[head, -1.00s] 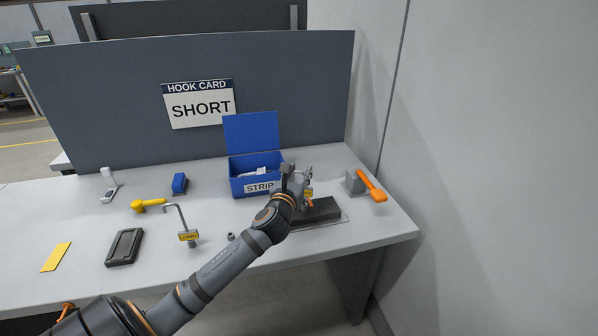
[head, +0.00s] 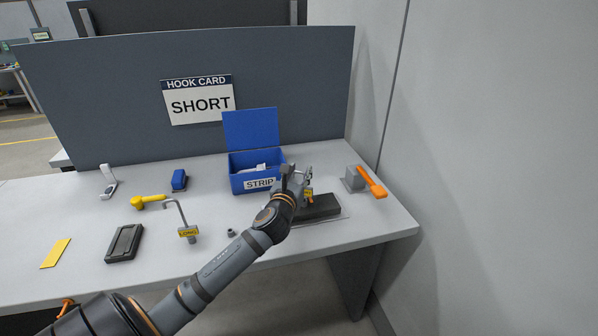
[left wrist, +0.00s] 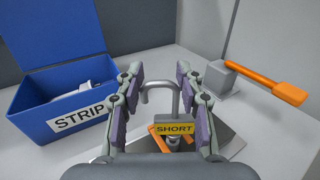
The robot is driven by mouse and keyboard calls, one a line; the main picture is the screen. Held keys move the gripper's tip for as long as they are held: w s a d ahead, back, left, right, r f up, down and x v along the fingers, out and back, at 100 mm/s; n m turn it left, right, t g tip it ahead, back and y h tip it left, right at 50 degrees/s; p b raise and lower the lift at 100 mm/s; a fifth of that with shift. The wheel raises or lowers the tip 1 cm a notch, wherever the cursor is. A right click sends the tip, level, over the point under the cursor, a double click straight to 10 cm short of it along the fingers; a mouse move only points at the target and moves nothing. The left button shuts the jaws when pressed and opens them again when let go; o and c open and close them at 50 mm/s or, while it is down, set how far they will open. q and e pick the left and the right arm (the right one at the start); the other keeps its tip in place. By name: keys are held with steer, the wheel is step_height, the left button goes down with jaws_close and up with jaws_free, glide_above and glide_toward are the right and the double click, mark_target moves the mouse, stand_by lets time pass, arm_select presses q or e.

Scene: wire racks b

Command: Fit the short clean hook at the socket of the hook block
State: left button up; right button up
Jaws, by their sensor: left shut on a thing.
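The short hook (left wrist: 175,98), a grey bent rod with a yellow SHORT tag (left wrist: 174,128), stands between the fingers of my left gripper (left wrist: 158,76) in the left wrist view. My left gripper (head: 297,174) is shut on it, above the dark hook block (head: 322,207) in the head view. Orange parts (left wrist: 157,137) show just below the tag. The gripper and tag hide the socket, so I cannot tell whether the hook's lower end is in it. My right gripper is not in view.
The open blue STRIP box (head: 240,182) is close on the left, and a grey block (head: 353,180) with an orange handle (head: 371,182) on the right. The LONG hook (head: 188,232), a yellow tool (head: 147,201), and a dark tray (head: 124,243) lie further left. A SHORT card (head: 200,104) hangs behind.

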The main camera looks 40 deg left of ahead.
arm_select(q)
steer(key=shift+f+b, duration=0.3)
steer(key=shift+f, duration=0.45)
steer(key=o, duration=1.3)
steer(key=shift+o, duration=0.2)
steer(key=shift+s, duration=0.15)
steer(key=v, duration=1.1)
steer(key=shift+s+d, duration=0.2)
steer(key=shift+s, duration=0.15)
